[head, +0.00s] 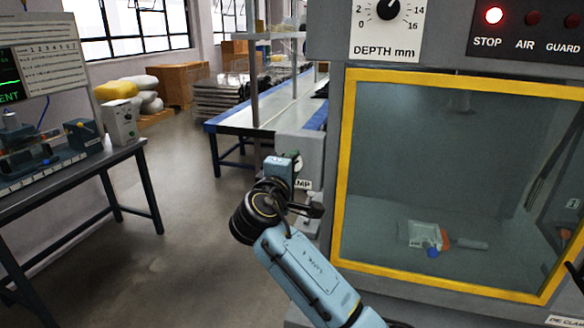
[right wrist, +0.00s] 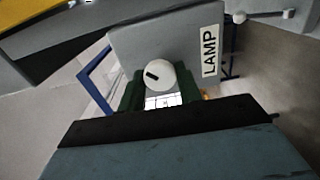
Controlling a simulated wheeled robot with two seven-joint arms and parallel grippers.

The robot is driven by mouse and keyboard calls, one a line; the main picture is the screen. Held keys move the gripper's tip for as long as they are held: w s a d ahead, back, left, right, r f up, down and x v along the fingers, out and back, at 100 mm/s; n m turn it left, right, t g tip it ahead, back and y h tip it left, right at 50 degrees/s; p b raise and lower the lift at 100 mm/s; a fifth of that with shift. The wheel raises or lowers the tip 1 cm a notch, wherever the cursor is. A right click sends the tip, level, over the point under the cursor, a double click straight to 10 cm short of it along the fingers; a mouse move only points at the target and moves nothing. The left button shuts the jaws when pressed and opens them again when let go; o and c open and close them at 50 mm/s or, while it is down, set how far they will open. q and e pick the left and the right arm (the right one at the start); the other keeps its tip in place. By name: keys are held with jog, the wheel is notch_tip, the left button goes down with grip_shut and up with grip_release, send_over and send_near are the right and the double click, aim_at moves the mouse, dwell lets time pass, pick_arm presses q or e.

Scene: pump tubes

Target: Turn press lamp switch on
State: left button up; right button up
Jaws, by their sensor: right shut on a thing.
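The press lamp switch is a round white knob with a black mark (right wrist: 158,75) on a grey box (right wrist: 190,45) labelled LAMP, seen in the right wrist view. My right gripper (right wrist: 160,98) has its green fingers on both sides of the knob and is shut on it. The knob's black mark is slanted in that view. In the head view my right gripper (head: 281,168) is at the box on the left side of the press, covering part of the LAMP label (head: 303,184). My left gripper is not in view.
The press has a yellow-framed window (head: 343,165) with a bag and orange and blue parts inside. Above it are a depth dial (head: 390,9) and a lit red STOP lamp (head: 494,15). A bench (head: 130,152) stands at left, with open floor between.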

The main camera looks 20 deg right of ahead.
jog(key=shift+f, duration=0.1)
jog(key=o, duration=0.9)
jog(key=shift+o, duration=0.2)
jog(key=v, duration=1.3)
jog(key=shift+s+a+b, duration=0.2)
jog(key=shift+b, duration=0.15)
